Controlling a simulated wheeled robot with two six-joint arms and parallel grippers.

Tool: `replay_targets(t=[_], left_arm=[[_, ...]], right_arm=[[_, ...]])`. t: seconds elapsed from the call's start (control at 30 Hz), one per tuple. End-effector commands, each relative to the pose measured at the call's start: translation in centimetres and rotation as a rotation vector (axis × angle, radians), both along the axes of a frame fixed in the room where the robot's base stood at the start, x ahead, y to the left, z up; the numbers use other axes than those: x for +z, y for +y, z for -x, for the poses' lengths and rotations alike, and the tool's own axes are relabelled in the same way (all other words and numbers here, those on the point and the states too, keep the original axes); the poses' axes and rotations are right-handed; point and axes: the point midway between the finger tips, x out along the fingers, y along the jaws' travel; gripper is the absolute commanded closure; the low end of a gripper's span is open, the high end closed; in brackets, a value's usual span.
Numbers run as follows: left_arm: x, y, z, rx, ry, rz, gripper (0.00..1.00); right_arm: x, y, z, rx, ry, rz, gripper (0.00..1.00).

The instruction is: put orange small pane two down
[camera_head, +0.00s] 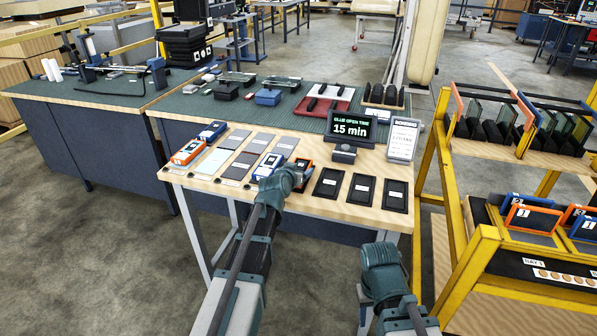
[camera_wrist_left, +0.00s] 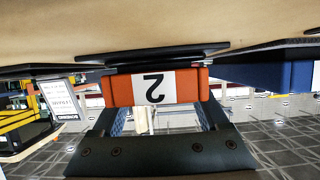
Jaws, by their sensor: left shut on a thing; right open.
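The orange small pane two (camera_head: 304,164) shows at the front of the light wood table, partly hidden behind my left gripper (camera_head: 293,177). In the left wrist view the orange pane's edge (camera_wrist_left: 122,90) carries a white label with an upside-down 2. My left gripper is shut on it. It is close against a dark flat pad (camera_wrist_left: 160,58) on the table; I cannot tell if they touch. My right gripper (camera_head: 381,258) is open and empty, low in front of the table; its fingertips are hard to make out.
Black pads (camera_head: 328,183) lie to the right. A timer sign (camera_head: 351,128) stands behind. A yellow trolley (camera_head: 468,270) with panes is at the right.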

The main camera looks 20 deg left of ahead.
Motion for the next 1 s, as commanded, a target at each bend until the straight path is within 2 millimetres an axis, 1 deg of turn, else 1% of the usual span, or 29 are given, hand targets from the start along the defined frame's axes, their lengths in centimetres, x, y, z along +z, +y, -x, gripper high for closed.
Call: replay_targets(t=[0.03, 0.13, 0.37, 0.53, 0.67, 0.77, 1.0], left_arm=[[-0.1, 0.0, 0.0, 0.000, 0.000, 0.000, 0.18], [0.0, 0.0, 0.0, 0.000, 0.000, 0.000, 0.00], [0.0, 0.0, 0.0, 0.000, 0.000, 0.000, 0.00], [0.5, 0.0, 0.0, 0.000, 0.000, 0.000, 0.00], [1.0, 0.0, 1.5, 0.000, 0.000, 0.001, 0.00], [1.7, 0.1, 3.1, 0.002, 0.000, 0.001, 0.00], [3.7, 0.2, 7.8, 0.002, 0.000, 0.001, 0.00]], right_arm=[[-0.1, 0.0, 0.0, 0.000, 0.000, 0.000, 0.50], [0.0, 0.0, 0.0, 0.000, 0.000, 0.000, 0.50], [0.0, 0.0, 0.0, 0.000, 0.000, 0.000, 0.50], [0.5, 0.0, 0.0, 0.000, 0.000, 0.000, 0.50], [1.0, 0.0, 0.0, 0.000, 0.000, 0.000, 0.50], [1.7, 0.0, 0.0, 0.000, 0.000, 0.000, 0.50], [3.7, 0.0, 0.0, 0.000, 0.000, 0.000, 0.50]])
